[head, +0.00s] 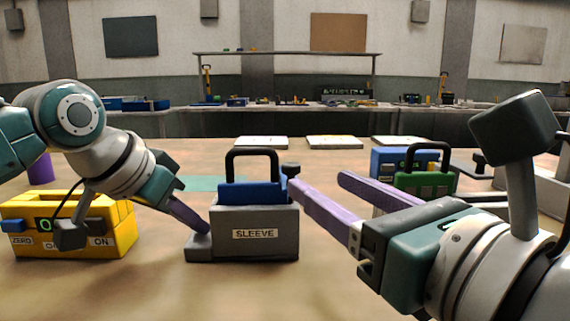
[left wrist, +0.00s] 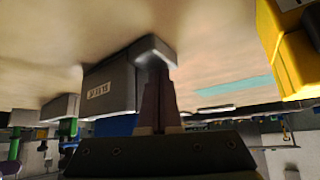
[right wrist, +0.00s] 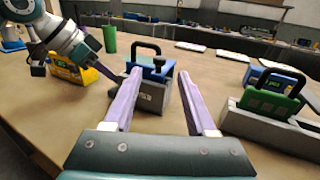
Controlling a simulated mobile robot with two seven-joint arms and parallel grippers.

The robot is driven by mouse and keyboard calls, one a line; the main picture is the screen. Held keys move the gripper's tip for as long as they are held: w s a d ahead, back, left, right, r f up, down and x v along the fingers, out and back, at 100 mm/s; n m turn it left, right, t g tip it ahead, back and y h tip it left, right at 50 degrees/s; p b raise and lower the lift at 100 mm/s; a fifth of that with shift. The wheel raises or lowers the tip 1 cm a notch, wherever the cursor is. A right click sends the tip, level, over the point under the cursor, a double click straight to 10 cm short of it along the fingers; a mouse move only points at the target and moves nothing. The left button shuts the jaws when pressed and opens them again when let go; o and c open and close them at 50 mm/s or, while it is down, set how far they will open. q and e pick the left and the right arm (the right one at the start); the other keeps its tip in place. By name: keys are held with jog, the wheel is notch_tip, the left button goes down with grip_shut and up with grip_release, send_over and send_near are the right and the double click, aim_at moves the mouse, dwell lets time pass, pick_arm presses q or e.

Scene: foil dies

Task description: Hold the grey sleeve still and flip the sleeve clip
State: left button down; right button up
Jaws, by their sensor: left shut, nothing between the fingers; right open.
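The grey sleeve (head: 225,240) stands on the table with its SLEEVE label facing me. A blue block (head: 250,192) with a black loop handle sits in it. The sleeve clip, a dark knob (head: 291,169), is at the sleeve's upper right; it also shows in the right wrist view (right wrist: 159,64). My left gripper (head: 207,231) is shut and empty, its tips at the low grey foot on the sleeve's left; whether they touch is unclear. My right gripper (head: 318,182) is open, right of the sleeve, with one fingertip appearing close to the clip in the head view.
A yellow box (head: 120,240) with ZERO and ON labels stands left. A green block (head: 425,183) with a black handle and a blue box (head: 388,163) stand right, behind my right arm. Flat pale plates (head: 335,142) lie farther back. The table front is clear.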

aim_at(296, 169)
jog(key=x, duration=0.9)
jog(key=shift+c, duration=0.3)
grip_shut()
dwell(0.9)
